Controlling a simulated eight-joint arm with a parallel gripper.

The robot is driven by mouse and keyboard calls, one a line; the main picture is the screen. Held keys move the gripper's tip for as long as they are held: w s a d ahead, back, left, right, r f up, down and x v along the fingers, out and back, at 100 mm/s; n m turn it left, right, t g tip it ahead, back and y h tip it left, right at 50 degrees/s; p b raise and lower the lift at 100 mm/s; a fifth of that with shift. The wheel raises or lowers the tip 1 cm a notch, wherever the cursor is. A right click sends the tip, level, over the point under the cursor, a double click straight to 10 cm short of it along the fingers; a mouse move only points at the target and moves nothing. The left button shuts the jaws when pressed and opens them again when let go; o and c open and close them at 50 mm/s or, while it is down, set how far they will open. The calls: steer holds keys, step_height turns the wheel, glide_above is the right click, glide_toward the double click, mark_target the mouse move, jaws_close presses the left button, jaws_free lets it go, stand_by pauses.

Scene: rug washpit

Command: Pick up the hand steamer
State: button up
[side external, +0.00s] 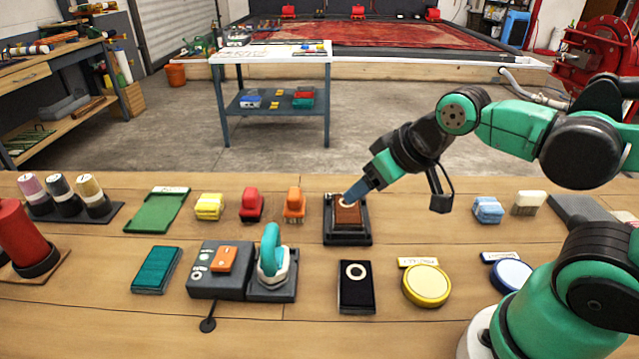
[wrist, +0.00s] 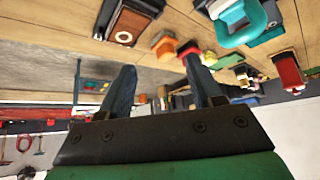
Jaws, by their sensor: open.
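The hand steamer (side external: 270,256), with a teal loop handle and a pale body, stands on a dark grey base (side external: 285,290) in the front middle of the bench. Its teal handle also shows at the top right of the wrist view (wrist: 262,22). My gripper (side external: 350,194) is to the right of and farther back than the steamer, at a brown block on a black tray in the side view. In the wrist view my gripper (wrist: 160,66) has its two blue fingers apart with nothing between them. Whether the fingers touch the brown block cannot be told.
Beside the steamer is a grey box with an orange piece (side external: 224,259). Behind stand red (side external: 252,205) and orange (side external: 294,204) brushes and the brown block (side external: 347,215). A black plate (side external: 356,288) and yellow disc (side external: 427,285) lie right. Bare wood shows in front.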

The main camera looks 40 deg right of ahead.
steer(key=shift+o, duration=0.5)
steer(key=n+g+y, duration=0.2)
steer(key=n+y, duration=0.2)
steer(key=n, duration=2)
glide_toward(273, 234)
steer(key=x, duration=0.4)
steer(key=shift+w+d+f, duration=0.2)
steer(key=shift+f, duration=0.15)
steer(key=shift+w+a+f+n+y, duration=0.1)
steer(key=shift+a+n+y, duration=0.05)
steer(key=shift+n, duration=0.45)
steer(key=shift+w+a+f+n+y, duration=0.1)
steer(key=shift+a+n+y, duration=0.1)
steer(key=shift+n, duration=0.4)
steer(key=shift+x, duration=2.7)
